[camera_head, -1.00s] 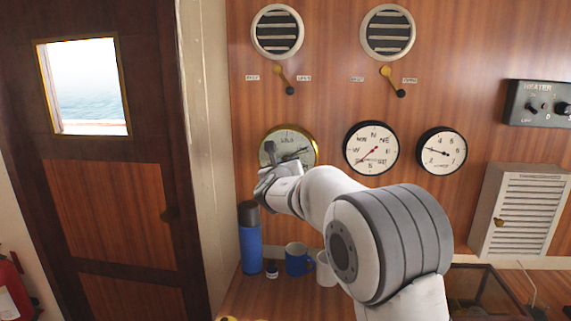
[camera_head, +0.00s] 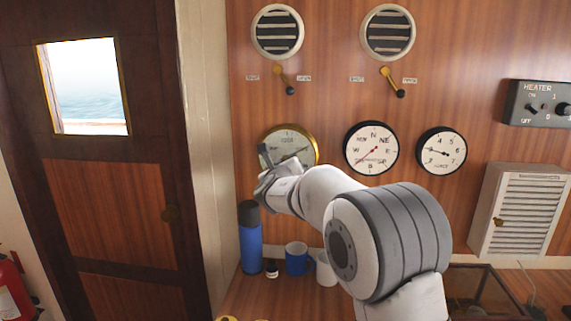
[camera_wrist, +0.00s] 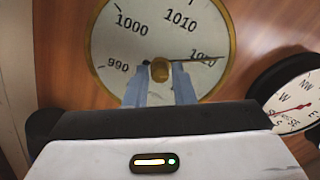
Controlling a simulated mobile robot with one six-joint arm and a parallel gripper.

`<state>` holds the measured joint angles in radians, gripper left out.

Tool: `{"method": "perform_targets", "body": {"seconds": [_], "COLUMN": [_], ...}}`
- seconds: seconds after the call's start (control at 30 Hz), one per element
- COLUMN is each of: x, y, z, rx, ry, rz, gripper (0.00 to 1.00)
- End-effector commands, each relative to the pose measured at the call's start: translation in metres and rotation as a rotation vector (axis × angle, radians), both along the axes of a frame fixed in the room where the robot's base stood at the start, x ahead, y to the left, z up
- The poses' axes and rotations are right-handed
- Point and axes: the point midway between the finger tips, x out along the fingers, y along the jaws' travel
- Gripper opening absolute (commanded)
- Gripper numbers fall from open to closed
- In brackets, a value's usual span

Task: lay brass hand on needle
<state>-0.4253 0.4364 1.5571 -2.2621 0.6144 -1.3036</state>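The barometer (camera_head: 290,134) is a round brass-rimmed dial on the wood wall; it fills the top middle of the wrist view (camera_wrist: 110,45). Its thin dark needle (camera_wrist: 208,58) points right, near 1020. A brass knob (camera_wrist: 160,70) sits at the dial's centre. I cannot make out a separate brass hand; the fingers cover part of the lower dial. My gripper (camera_wrist: 161,68) is in front of the dial with its two pale blue fingers apart, one on each side of the knob, with small gaps showing. In the head view my gripper (camera_head: 266,160) overlaps the dial's lower left.
A compass dial (camera_head: 371,148) and another gauge (camera_head: 442,150) hang to the right. Two vents with levers are above. A blue flask (camera_head: 250,240), a small jar (camera_head: 272,269), a blue mug (camera_head: 297,259) and a white mug (camera_head: 326,270) stand below my arm.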

Motion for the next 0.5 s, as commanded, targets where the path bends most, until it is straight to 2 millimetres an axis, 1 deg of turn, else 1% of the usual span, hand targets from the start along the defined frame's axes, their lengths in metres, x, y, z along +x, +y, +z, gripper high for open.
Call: {"method": "perform_targets", "body": {"seconds": [0.03,0.2,0.43,0.5], "x": [0.0000,0.0000,-0.0004,-0.0031], "y": [0.0002,0.0001,0.0001,0.0004], "z": [0.0001,0.0000,-0.0001,-0.0002], "rx": [0.000,0.001,0.001,0.001], "ry": [0.000,0.000,0.000,-0.001], "rz": [0.000,0.000,0.000,0.001], "gripper": [0.27,0.41,0.42,0.42]}}
